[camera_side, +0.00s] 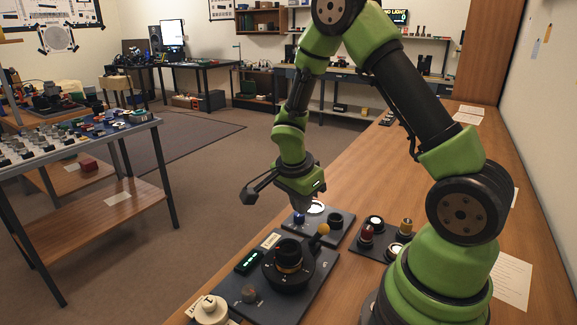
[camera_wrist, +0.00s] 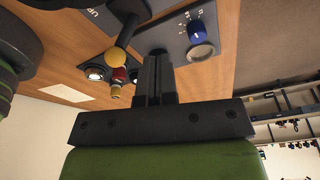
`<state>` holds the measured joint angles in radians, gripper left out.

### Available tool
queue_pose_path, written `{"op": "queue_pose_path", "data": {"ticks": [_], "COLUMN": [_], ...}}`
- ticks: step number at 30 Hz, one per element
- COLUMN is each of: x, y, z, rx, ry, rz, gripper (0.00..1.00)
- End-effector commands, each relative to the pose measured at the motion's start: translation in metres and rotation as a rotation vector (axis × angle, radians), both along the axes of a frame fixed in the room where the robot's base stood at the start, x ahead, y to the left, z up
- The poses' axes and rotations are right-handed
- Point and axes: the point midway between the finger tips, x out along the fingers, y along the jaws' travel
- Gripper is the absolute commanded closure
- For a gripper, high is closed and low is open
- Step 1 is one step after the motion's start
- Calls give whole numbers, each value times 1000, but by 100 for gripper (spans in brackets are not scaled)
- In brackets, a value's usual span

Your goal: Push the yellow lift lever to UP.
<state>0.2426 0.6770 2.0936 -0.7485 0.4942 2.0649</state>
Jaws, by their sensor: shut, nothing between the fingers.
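The yellow lift lever (camera_side: 323,229) has a round yellow ball on a dark arm, beside the round black lens mount (camera_side: 288,262) on the grey base plate. In the wrist view its yellow ball (camera_wrist: 117,58) hangs just left of my fingers, with a small visible gap. A label reading like "UP" (camera_wrist: 92,12) shows at the top left there. My gripper (camera_side: 308,206) points down, shut and empty, just behind and left of the ball in the side view. Its shut fingers (camera_wrist: 157,62) also show in the wrist view. Contact with the lever cannot be told.
A tray (camera_side: 366,247) with red and yellow pieces is to the right. A green-lit display (camera_side: 249,262) and a cream knob (camera_side: 211,309) are at the front left.

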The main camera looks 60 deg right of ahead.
Motion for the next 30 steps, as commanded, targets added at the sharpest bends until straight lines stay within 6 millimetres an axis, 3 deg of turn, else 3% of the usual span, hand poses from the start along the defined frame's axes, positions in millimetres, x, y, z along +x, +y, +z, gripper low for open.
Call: {"op": "queue_pose_path", "data": {"ticks": [3,12,19,23,30], "x": [17,29,32,25,-21], "y": [-1,16,22,32,73], "z": [21,85,105,124,181], "rx": [-2,1,3,28,89], "ry": [-11,-8,-6,-32,-173], "rz": [-1,2,11,110,595], "gripper": [100,100,100,100,100]}}
